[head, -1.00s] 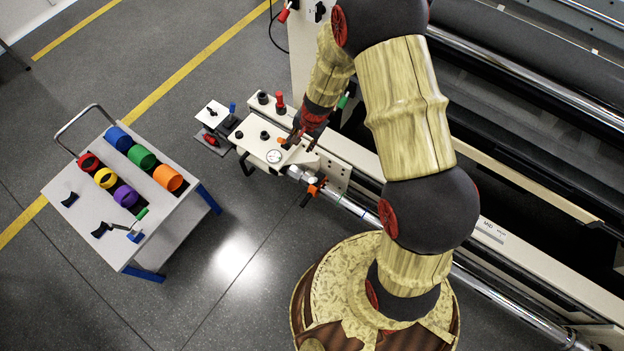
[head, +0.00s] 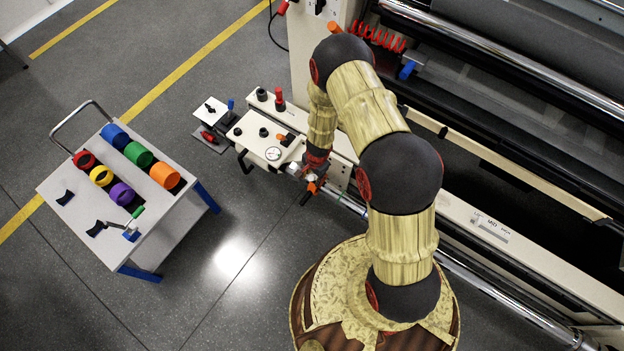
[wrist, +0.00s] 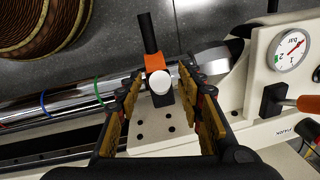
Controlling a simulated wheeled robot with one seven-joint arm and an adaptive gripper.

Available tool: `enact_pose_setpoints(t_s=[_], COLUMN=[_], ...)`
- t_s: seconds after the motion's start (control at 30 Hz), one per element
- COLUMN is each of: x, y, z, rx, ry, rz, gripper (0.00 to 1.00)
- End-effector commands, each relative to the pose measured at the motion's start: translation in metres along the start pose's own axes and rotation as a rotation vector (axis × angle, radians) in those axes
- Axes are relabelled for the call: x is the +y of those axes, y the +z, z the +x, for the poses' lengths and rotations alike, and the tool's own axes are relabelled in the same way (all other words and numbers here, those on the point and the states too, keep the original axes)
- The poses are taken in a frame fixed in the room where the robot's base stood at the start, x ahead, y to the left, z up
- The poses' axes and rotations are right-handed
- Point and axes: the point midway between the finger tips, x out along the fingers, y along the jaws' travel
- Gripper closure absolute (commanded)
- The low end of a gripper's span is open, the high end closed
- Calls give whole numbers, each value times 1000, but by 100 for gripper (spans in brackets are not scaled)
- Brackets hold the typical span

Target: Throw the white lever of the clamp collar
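The clamp collar (wrist: 157,63) is orange and sits around the shiny metal shaft. A dark handle (wrist: 148,34) sticks out from its far side in the wrist view. A white round end (wrist: 160,82) faces the camera at the collar; it looks like the white lever seen end-on, so its length cannot be told. My gripper (wrist: 159,77) is open, one finger on each side of the white end, with gaps showing at both sides. In the head view the orange collar (head: 314,188) shows just below my gripper (head: 314,174), which hides part of it.
The shaft (wrist: 70,101) runs left with blue and green rings. A cart (head: 75,225) with coloured rolls stands apart at left, with clear floor between.

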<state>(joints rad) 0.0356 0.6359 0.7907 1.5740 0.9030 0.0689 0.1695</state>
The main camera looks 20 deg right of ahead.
Motion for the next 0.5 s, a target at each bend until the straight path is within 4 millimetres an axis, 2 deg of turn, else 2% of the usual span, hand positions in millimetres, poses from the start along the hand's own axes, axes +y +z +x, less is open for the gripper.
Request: enact_pose_setpoints(t_s=[0.1, 0.37, 0.5], x=[0, -1, -1], y=[0, 0, 0], z=[7, 7, 7], rx=[0, 0, 0], ry=[-1, -1, -1], rz=[0, -1, -1], gripper=[63, 63, 70])
